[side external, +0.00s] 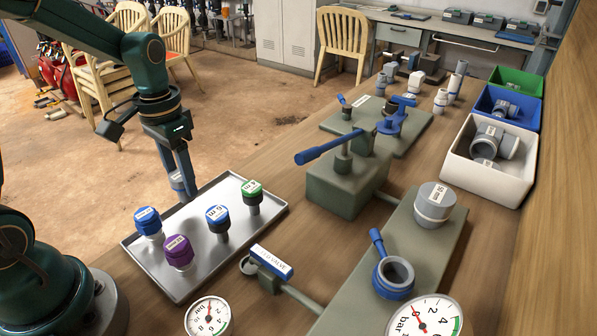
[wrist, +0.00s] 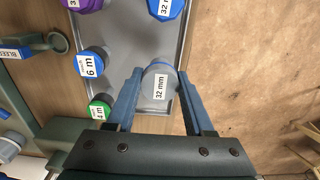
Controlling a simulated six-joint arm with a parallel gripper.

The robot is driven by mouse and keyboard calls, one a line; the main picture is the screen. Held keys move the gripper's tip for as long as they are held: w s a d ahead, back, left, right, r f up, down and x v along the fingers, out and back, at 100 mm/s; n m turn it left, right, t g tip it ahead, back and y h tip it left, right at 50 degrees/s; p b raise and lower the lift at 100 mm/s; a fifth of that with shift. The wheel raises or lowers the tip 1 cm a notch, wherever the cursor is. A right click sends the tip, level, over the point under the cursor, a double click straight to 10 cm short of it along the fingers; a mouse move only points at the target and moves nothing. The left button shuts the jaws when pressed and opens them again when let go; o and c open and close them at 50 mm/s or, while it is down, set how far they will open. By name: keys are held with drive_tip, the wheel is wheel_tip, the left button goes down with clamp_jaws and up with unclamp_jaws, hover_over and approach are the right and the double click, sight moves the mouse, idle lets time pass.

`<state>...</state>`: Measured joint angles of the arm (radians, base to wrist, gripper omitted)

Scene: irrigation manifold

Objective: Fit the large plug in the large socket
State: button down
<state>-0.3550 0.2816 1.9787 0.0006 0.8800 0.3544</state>
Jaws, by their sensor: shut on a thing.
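My gripper (side external: 183,172) is at the tray's far left edge, its fingers pointing down. In the wrist view, my gripper (wrist: 160,74) is shut on a grey plug with a blue rim (wrist: 159,90), labelled 32 mm, with one finger on either side. The plug shows in the side view (side external: 176,182), partly hidden by the fingers. I cannot tell whether it still touches the tray. An open round grey socket with a blue collar and lever (side external: 393,275) is on the green-grey plate at the right front. A wide grey capped fitting (side external: 435,204) stands behind it.
The metal tray (side external: 137,262) also holds blue, purple and green-capped plugs (side external: 178,252). Gauges (side external: 425,318) are at the front. Bins (side external: 460,165) line the right side.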

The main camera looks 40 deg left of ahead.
sight(185, 192)
drive_tip(key=shift+f, duration=1.9)
drive_tip(key=shift+f, duration=0.15)
drive_tip(key=shift+c, duration=1.4)
unclamp_jaws()
